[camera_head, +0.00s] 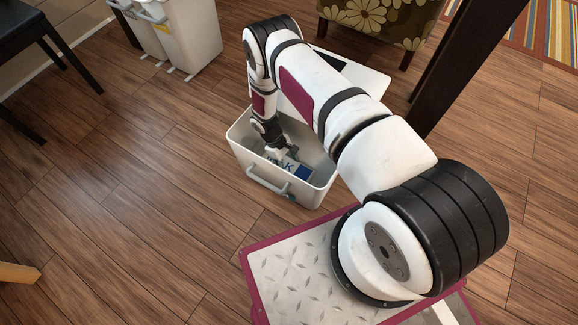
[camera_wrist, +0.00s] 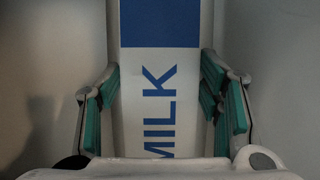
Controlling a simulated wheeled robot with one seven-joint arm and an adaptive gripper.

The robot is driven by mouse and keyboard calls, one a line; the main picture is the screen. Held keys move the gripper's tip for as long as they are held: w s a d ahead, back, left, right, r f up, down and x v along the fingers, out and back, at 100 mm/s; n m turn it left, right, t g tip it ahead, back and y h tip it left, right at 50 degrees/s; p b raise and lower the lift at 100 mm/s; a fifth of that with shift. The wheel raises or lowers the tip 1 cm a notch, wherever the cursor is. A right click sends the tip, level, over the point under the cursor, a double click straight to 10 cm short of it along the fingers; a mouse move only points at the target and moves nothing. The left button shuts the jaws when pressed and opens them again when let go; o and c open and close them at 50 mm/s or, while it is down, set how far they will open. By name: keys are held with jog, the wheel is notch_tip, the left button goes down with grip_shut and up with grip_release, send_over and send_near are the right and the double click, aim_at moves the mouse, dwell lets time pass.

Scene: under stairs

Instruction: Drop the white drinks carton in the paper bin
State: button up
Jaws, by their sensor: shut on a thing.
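The white drinks carton (camera_head: 296,169), with blue panels and blue lettering, is inside a white bin (camera_head: 250,170) with a grey handle on its near side. In the wrist view the carton (camera_wrist: 157,85) reads "MILK" and lies lengthwise between the green-padded fingers of my gripper (camera_wrist: 162,75). My gripper (camera_head: 280,152) reaches down into the open bin and is shut on the carton. The bin's pale walls fill both sides of the wrist view. I cannot tell whether the carton touches the bin floor. My arm hides part of the bin's far right side.
A white panel (camera_head: 368,82) shows behind my arm, beside the bin. Other white bins (camera_head: 185,35) stand at the back left. A dark chair (camera_head: 30,40) is at the left, a flowered armchair (camera_head: 385,22) at the back, and a dark post (camera_head: 455,70) at the right.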

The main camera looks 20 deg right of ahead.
jog(key=shift+f, duration=0.6)
jog(key=o, duration=1.7)
jog(key=shift+r, duration=0.1)
jog(key=shift+s+p+v, duration=0.1)
jog(key=shift+p+v, duration=1)
jog(key=shift+v, duration=2.15)
jog(key=shift+s+p+v, duration=0.15)
jog(key=shift+p+v, duration=0.95)
jog(key=shift+v, duration=2.1)
jog(key=shift+w+d+r, duration=0.1)
jog(key=shift+d+r, duration=0.05)
jog(key=shift+r, duration=0.05)
